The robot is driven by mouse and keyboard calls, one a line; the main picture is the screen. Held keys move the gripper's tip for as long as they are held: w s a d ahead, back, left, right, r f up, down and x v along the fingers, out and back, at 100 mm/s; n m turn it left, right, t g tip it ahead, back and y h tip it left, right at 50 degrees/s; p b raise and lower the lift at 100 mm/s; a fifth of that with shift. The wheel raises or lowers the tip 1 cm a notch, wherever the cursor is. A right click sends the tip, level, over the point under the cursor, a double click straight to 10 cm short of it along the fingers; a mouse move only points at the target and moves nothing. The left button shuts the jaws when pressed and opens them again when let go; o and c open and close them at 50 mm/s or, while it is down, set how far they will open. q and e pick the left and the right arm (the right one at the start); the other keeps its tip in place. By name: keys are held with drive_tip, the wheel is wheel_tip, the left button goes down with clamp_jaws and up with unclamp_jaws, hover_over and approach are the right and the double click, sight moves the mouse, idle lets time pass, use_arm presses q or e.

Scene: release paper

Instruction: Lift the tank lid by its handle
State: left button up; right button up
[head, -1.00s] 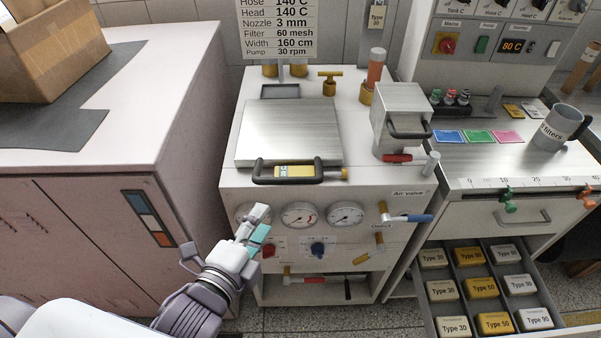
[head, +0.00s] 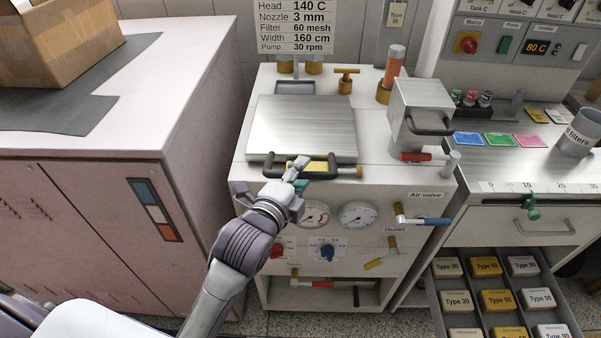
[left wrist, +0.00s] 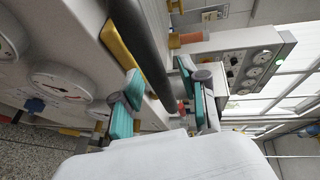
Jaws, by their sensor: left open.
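The tank lid (head: 302,128) is a flat brushed-metal plate, lying level on top of the white machine. Its black bar handle (head: 342,174) runs along the lid's front edge, beside a yellow label. My left gripper (head: 298,174) is at the handle's left half in the head view and hides part of it. In the left wrist view the dark handle bar (left wrist: 148,50) runs between the two teal-padded fingers of my left gripper (left wrist: 162,92). The fingers are apart; I cannot tell whether either touches the bar. My right gripper is not in view.
Gauges (head: 357,215) and an air valve lever (head: 425,220) sit on the front panel below. A metal box (head: 422,100) with its own handle stands right of the lid. An open drawer of type boxes (head: 497,300) is at lower right. A pink cabinet (head: 120,200) stands left.

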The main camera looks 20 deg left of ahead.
use_arm(q)
drive_tip(key=shift+w, duration=0.1)
clamp_jaws()
idle(0.3)
